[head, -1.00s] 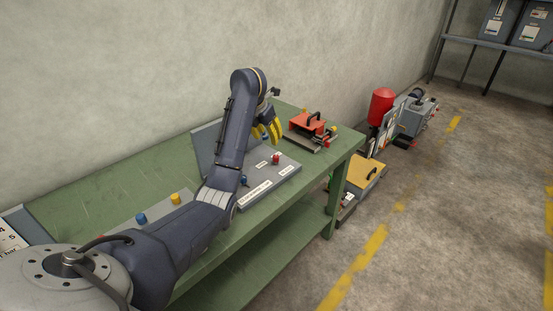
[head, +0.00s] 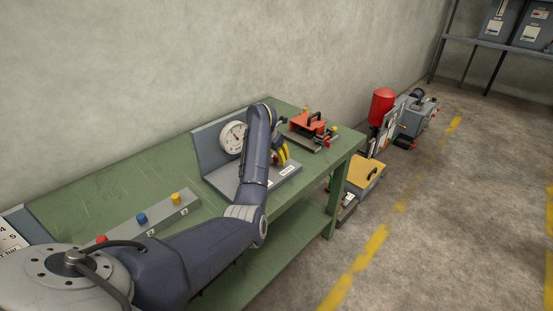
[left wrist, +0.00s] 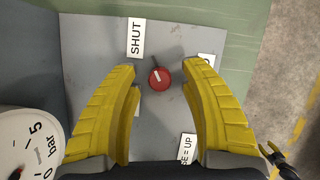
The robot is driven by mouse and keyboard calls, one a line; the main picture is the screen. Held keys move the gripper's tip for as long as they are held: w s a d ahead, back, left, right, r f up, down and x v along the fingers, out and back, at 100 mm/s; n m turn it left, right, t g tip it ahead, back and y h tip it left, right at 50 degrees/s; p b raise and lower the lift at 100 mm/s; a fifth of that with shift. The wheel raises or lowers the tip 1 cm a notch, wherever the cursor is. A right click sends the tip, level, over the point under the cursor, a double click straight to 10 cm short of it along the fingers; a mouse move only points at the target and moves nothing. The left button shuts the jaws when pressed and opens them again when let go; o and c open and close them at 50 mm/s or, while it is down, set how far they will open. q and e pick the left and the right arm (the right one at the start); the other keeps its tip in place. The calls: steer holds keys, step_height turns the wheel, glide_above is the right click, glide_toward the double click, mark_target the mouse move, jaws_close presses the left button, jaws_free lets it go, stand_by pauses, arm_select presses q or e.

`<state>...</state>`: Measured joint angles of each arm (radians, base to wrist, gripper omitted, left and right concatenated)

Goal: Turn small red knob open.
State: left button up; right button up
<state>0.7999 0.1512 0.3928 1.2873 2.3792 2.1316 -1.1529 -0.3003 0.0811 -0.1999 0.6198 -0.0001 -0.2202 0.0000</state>
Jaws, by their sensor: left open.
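The small red knob (left wrist: 159,79) shows in the left wrist view on a grey panel, with a short pale mark on its face. A "SHUT" label (left wrist: 136,38) is above and left of it, and another label (left wrist: 206,60) to its right is partly hidden by a finger. My left gripper (left wrist: 161,85) is open, with one yellow finger on each side of the knob; I see no contact. In the head view my left gripper (head: 280,153) is over the panel (head: 226,180), and the knob is hidden behind it. My right gripper is out of view.
A pressure gauge (head: 234,136) stands on the panel's upright back, close left of the gripper. A button box (head: 150,222) is nearer on the green bench (head: 100,185). A red fixture with a black handle (head: 308,122) sits beyond the panel.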

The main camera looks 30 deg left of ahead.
arm_select(q)
steer(key=shift+w+f, duration=0.25)
steer(key=shift+f, duration=0.3)
jaws_close()
stand_by(0.4)
